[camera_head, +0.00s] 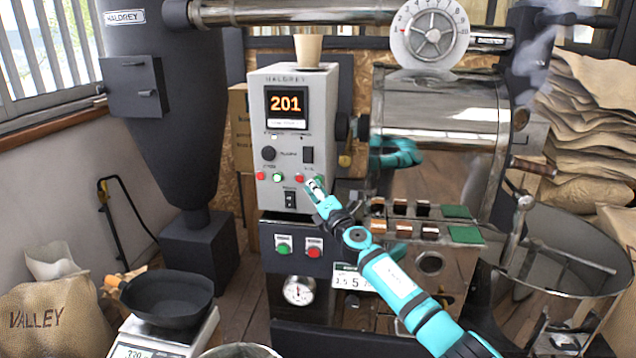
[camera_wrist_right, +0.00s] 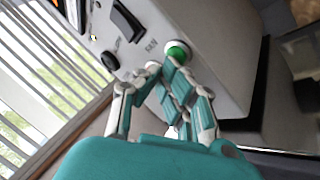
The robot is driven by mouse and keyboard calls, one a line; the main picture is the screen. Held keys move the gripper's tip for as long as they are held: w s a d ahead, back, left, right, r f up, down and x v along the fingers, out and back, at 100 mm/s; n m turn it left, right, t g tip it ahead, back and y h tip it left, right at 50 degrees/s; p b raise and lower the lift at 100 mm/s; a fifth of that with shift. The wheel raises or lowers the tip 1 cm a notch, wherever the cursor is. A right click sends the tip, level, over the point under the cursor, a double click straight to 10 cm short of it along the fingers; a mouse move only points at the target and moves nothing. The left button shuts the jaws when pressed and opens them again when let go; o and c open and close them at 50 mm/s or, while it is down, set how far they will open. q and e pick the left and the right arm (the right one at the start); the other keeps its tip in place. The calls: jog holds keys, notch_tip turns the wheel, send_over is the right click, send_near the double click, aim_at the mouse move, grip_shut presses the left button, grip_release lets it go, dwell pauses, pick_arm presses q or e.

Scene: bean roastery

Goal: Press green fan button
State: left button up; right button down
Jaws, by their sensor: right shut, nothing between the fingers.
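The green fan button (camera_wrist_right: 178,52) shows as a green dome in a pale collar on the control box, beside a printed label, in the right wrist view. In the head view it is mostly hidden by my right gripper (camera_head: 313,184), at the right of the box's lower button row. My right gripper also shows in the right wrist view (camera_wrist_right: 165,72); it is shut and empty, its fingertips right at the button's lower edge. I cannot tell whether they touch it. A red button (camera_head: 299,179) sits just left of it. My left gripper is not in view.
The grey control box (camera_head: 268,225) carries a display reading 201, a black switch (camera_head: 291,199) below, and another red button (camera_head: 260,176) and green button (camera_head: 277,178) at left. A lower panel has a separate green button (camera_head: 284,245) and red button (camera_head: 314,248). The metal drum (camera_head: 440,105) stands right.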

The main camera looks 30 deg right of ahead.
jog(key=shift+w, duration=0.1)
dwell(0.5)
jog(key=shift+s+a+p, duration=0.4)
jog(key=shift+s+p, duration=0.15)
jog(key=shift+s, duration=0.15)
jog(key=s+a+p, duration=0.1)
jog(key=s, duration=0.1)
jog(key=s+a+p, duration=0.1)
jog(key=s+a, duration=0.1)
jog(key=shift+p, duration=0.4)
